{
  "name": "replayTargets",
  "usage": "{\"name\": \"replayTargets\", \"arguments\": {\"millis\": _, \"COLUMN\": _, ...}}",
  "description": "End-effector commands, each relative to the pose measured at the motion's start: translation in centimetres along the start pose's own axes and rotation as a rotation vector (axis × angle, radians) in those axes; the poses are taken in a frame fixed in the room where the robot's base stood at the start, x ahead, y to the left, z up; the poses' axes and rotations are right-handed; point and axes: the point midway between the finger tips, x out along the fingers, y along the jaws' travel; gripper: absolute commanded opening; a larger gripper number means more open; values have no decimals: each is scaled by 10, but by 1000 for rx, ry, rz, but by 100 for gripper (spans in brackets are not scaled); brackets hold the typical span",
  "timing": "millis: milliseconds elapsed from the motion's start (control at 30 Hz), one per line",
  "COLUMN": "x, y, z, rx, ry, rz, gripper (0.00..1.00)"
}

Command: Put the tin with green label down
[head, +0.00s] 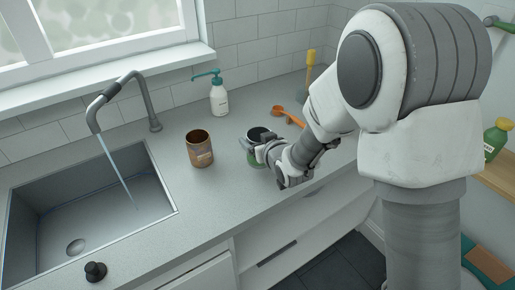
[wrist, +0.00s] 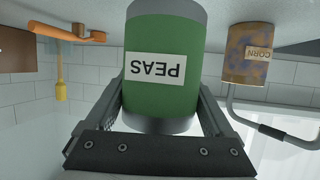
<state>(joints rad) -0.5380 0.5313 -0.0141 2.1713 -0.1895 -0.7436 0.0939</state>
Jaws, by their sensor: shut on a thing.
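The tin with green label (wrist: 165,60) reads PEAS and fills the middle of the wrist view, upside down in that picture. My gripper (wrist: 163,100) is shut on it, one finger on each side. In the head view the tin (head: 253,158) is mostly hidden behind my gripper (head: 257,148), with its dark top and some green showing. It is over the counter, right of the rusty tin. I cannot tell whether its base touches the counter.
A rusty tin marked CORN (head: 200,152) stands left on the counter (head: 225,195). The sink (head: 95,205) with running water is at left.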

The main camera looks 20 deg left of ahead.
Motion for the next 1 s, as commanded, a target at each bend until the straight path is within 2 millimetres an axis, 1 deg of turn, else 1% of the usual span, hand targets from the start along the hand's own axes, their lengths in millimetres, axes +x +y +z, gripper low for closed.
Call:
{"name": "replayTargets", "arguments": {"millis": 33, "x": 3, "y": 0, "z": 10, "rx": 0, "ry": -5, "rz": 0, "gripper": 33}}
{"name": "replayTargets", "arguments": {"millis": 100, "x": 7, "y": 0, "z": 20, "rx": -1, "ry": -6, "rz": 0, "gripper": 33}}
{"name": "replayTargets", "arguments": {"millis": 200, "x": 11, "y": 0, "z": 28, "rx": -1, "ry": -4, "rz": 0, "gripper": 33}}
{"name": "replayTargets", "arguments": {"millis": 667, "x": 13, "y": 0, "z": 34, "rx": 0, "ry": 0, "rz": 0, "gripper": 33}}
{"name": "replayTargets", "arguments": {"millis": 700, "x": 13, "y": 0, "z": 34, "rx": 0, "ry": -1, "rz": 0, "gripper": 89}}
{"name": "replayTargets", "arguments": {"millis": 767, "x": 13, "y": 0, "z": 33, "rx": -1, "ry": -1, "rz": 0, "gripper": 100}}
{"name": "replayTargets", "arguments": {"millis": 1000, "x": 12, "y": 0, "z": 33, "rx": 0, "ry": -1, "rz": 0, "gripper": 100}}
